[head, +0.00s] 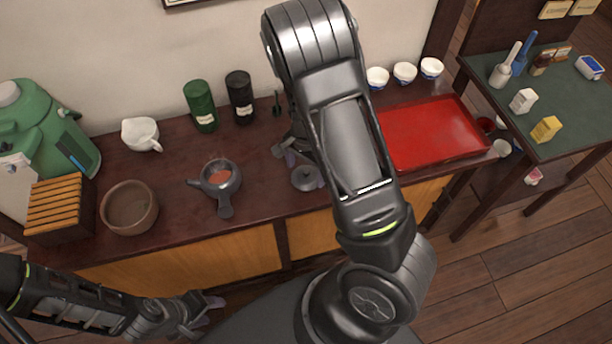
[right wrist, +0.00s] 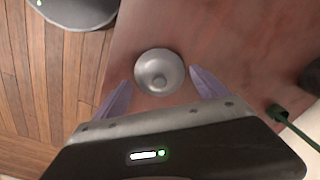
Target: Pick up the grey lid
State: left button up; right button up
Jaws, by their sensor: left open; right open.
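The grey lid (head: 306,178) lies on the dark red counter, a round disc with a knob on top. In the right wrist view the lid (right wrist: 159,72) sits just ahead of and between the fingertips. My right gripper (head: 287,153) is open and empty beside the lid, partly hidden behind my right arm in the head view; its two purple fingers also show in the right wrist view (right wrist: 157,85). My left gripper (head: 207,310) is open and empty, low in front of the counter and far from the lid.
A grey teapot (head: 220,180) with reddish contents stands left of the lid. A brown bowl (head: 129,207) is farther left. Dark green and black canisters (head: 201,106) (head: 239,97) stand at the back. A red tray (head: 432,132) lies right of my arm.

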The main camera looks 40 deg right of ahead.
jog(key=shift+f, duration=0.8)
jog(key=c, duration=1.1)
